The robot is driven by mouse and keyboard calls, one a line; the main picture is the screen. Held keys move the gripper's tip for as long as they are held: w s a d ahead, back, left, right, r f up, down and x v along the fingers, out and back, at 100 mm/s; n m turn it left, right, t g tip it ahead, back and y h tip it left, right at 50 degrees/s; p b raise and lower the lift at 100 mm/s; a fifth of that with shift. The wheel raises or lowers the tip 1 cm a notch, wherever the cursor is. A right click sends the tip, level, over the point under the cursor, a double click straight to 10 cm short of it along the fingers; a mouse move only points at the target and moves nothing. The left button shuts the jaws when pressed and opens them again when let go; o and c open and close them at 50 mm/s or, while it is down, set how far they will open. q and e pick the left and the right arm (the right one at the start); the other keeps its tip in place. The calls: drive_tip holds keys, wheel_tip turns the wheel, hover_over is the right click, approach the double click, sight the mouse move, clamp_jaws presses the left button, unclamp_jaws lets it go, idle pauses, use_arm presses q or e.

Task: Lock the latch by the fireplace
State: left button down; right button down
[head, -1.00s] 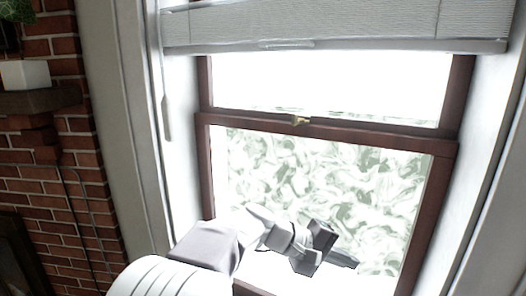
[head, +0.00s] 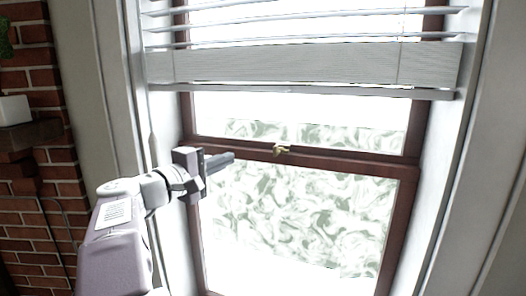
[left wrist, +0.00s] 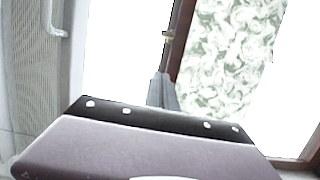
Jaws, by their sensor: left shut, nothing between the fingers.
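The latch (head: 281,149) is a small brass-coloured piece on the dark brown meeting rail of the window (head: 340,164), near the rail's middle. It also shows small in the left wrist view (left wrist: 168,34), beyond my fingertips. My left gripper (head: 222,160) is shut and empty. In the head view it lies left of the latch, at about the rail's height, with its fingers pointing right towards it and a gap between. In the left wrist view the shut fingers (left wrist: 162,90) point up the picture towards the latch. My right gripper is not in view.
A white blind (head: 300,65) hangs across the upper window, above the latch, with a wand (head: 152,150) at its left. White window frames stand on both sides. A brick wall (head: 60,185) with a dark mantel and white block (head: 14,110) is at far left.

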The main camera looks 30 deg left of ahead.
use_arm(q)
drive_tip(key=p, duration=0.6)
approach(281, 149)
drive_tip(key=w+a, duration=0.1)
drive_tip(key=w, duration=0.2)
drive_tip(key=shift+w+a+r+b, duration=0.1)
drive_tip(key=shift+w+r+b, duration=0.15)
drive_tip(key=shift+r, duration=0.2)
drive_tip(key=shift+a+f, duration=0.1)
drive_tip(key=shift+a, duration=0.05)
